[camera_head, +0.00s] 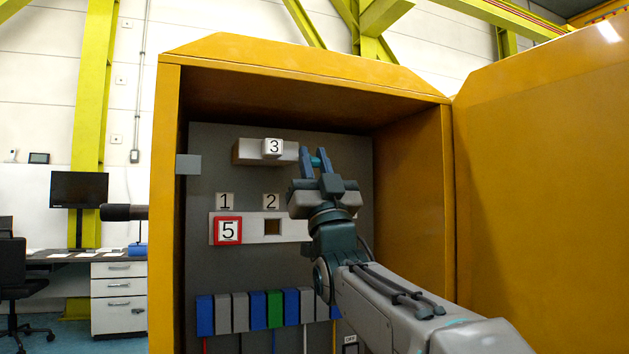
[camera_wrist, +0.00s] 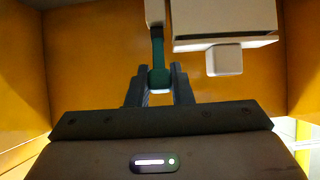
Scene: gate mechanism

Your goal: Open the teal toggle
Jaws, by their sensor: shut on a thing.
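The teal toggle (camera_head: 317,161) shows as a small teal piece between my fingertips in the head view. In the wrist view the toggle (camera_wrist: 158,62) is a narrow teal lever hanging down from a pale mount, its lower end between the fingers. My gripper (camera_head: 315,164) is shut on it, high in the cabinet at the right of the grey panel. The gripper also shows in the wrist view (camera_wrist: 160,88). My fingers hide part of the toggle's end.
A pale block with a cube marked 3 (camera_head: 272,147) sits just left of my gripper. Below are a light strip with a red-framed 5 (camera_head: 228,230) and a square hole (camera_head: 272,227), then a row of coloured blocks (camera_head: 274,309). The yellow cabinet (camera_head: 166,200) walls enclose the panel.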

